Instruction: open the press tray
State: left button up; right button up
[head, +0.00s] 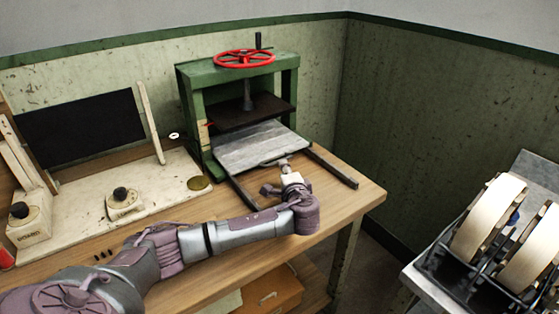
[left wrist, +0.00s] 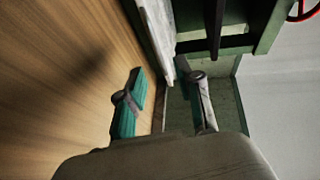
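The press (head: 188,105) is a green frame with a red handwheel (head: 244,59) on top and a dark plate (head: 245,113) under its screw. Its tray (head: 260,147) is a grey, worn flat slab at the front, between two dark rails (head: 332,168) that reach out over the table. My left gripper (head: 275,176) is at the tray's front edge. In the left wrist view its two fingers (left wrist: 161,72) are apart, with the pale tray edge (left wrist: 158,32) just ahead of them. I cannot tell whether they touch it. My right gripper is not in view.
The wooden table (head: 345,195) ends just right of the rails. Left of the press is a pale board (head: 165,183) with black-knobbed dials (head: 125,203) and a dark panel (head: 80,128). A machine with large pale reels (head: 487,220) stands at right.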

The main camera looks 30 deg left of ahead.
pick_arm(q)
jog(key=x, duration=0.6)
jog(key=shift+w+a+f, duration=0.15)
jog(key=shift+w, duration=0.05)
jog(key=shift+w+a+f, duration=0.15)
jog(key=shift+w+a, duration=0.35)
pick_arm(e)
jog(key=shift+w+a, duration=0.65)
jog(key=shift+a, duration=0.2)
pick_arm(q)
jog(key=shift+c, duration=0.3)
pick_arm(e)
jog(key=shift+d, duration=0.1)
pick_arm(q)
jog(key=c, duration=0.5)
grip_shut()
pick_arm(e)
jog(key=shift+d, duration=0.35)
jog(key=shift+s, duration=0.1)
